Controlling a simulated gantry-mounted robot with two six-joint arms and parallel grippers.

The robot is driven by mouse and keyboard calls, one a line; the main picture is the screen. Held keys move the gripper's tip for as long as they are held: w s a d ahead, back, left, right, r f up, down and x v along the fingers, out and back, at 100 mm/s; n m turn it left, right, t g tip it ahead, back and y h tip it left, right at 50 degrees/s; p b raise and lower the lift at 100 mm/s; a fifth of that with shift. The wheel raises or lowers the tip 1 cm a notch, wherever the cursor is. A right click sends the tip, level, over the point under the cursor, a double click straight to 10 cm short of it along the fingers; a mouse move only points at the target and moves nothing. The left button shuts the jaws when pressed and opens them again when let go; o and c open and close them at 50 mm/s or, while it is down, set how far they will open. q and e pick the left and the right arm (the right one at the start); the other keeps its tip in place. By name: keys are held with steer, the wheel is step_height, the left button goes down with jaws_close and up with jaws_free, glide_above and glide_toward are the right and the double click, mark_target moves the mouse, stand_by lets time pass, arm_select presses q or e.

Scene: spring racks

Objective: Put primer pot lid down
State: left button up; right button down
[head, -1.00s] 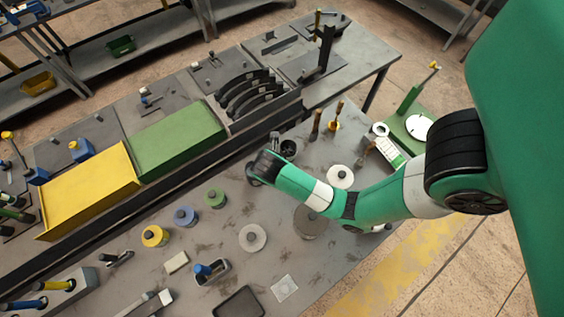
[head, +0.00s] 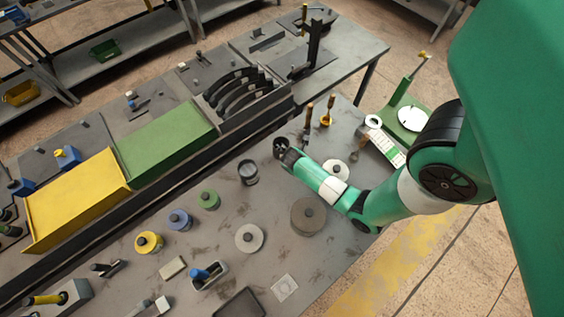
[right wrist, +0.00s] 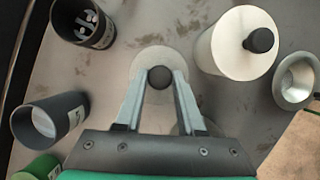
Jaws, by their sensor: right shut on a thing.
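My right gripper (right wrist: 159,78) is shut on the black knob (right wrist: 158,76) of the primer pot lid. In the right wrist view, a pale disc (right wrist: 143,66) shows around and behind the knob; I cannot tell its height above the table. In the head view, my right gripper (head: 289,159) is over the bench between the pots, and the lid is hidden by it. An open dark pot with a pale inside (head: 248,172) stands upright to its left; it also shows in the right wrist view (right wrist: 55,117). My left gripper is not in view.
A dark cup holding small parts (right wrist: 86,24) and a white pot with a black knob (right wrist: 226,42) stand close by. Green (head: 208,201), blue (head: 179,220) and yellow (head: 149,243) lidded pots line the bench.

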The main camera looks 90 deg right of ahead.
step_height(320, 180, down, 4)
steer(key=shift+f+b, duration=0.15)
steer(key=shift+b, duration=0.3)
steer(key=shift+f+b, duration=0.7)
steer(key=shift+f, duration=1.25)
steer(key=shift+f, duration=0.1)
steer(key=c, duration=0.5)
jaws_free()
steer(key=shift+r, duration=0.25)
steer(key=p+v, duration=0.3)
steer(key=v, duration=0.8)
steer(key=shift+w+a+r+p, duration=0.1)
steer(key=shift+a+r+p, duration=0.15)
steer(key=shift+r+p, duration=0.1)
